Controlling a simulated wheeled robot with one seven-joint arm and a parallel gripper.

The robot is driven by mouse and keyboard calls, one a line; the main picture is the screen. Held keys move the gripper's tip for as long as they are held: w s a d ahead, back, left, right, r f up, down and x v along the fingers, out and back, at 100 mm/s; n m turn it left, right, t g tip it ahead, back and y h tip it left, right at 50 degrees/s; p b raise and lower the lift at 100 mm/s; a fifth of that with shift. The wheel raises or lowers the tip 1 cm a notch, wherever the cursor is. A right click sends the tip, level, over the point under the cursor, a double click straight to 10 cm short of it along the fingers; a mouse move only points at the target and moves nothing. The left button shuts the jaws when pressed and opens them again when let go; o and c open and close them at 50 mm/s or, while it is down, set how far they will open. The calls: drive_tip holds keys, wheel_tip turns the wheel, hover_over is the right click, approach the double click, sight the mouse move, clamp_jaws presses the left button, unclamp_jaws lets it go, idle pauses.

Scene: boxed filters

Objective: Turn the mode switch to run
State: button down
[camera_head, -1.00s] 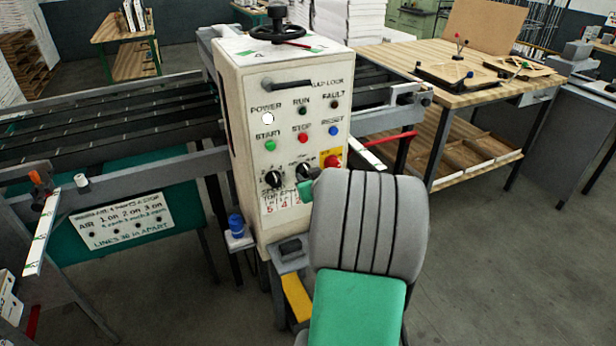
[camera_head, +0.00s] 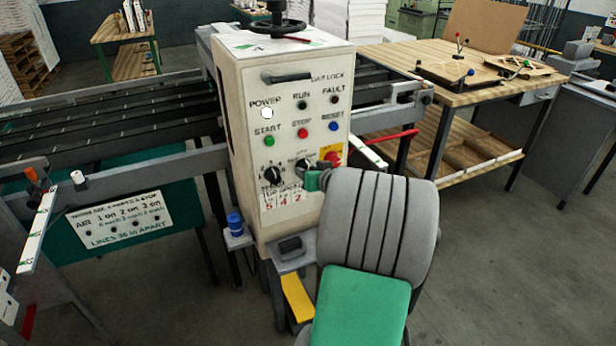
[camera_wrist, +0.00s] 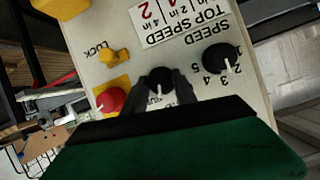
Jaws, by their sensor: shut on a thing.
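The mode switch (camera_head: 303,166) is a black round knob on the white control panel (camera_head: 243,120), right of the speed knob (camera_head: 270,171). In the wrist view, which shows the panel upside down, the mode switch (camera_wrist: 160,79) sits between the dark fingers of my gripper (camera_wrist: 160,88), one finger on each side. My gripper is shut on it. A white pointer mark on the knob points toward the bottom of the wrist picture. The labels around it are partly hidden by the fingers, so I cannot read the setting. In the head view my gripper (camera_head: 313,180) reaches the panel from the lower right.
A red emergency button (camera_wrist: 110,101) on a yellow plate is close beside the fingers. A yellow lock knob (camera_wrist: 116,56) is near it. Start, stop and reset buttons (camera_head: 302,133) are above. A wooden table (camera_head: 450,90) stands to the right.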

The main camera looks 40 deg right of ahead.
drive_tip(key=m+y, duration=0.1)
drive_tip(key=m+t+y+b, duration=0.1)
drive_tip(key=m, duration=0.1)
drive_tip(key=shift+d+m, duration=0.2)
drive_tip(key=shift+m, duration=0.1)
idle(0.4)
drive_tip(key=c, duration=1)
unclamp_jaws()
drive_tip(key=shift+s, duration=0.1)
drive_tip(key=b+v, duration=0.1)
drive_tip(key=v, duration=0.6)
drive_tip(key=shift+s+r, duration=0.15)
drive_tip(key=shift+s, duration=0.2)
drive_tip(key=shift+y, duration=0.3)
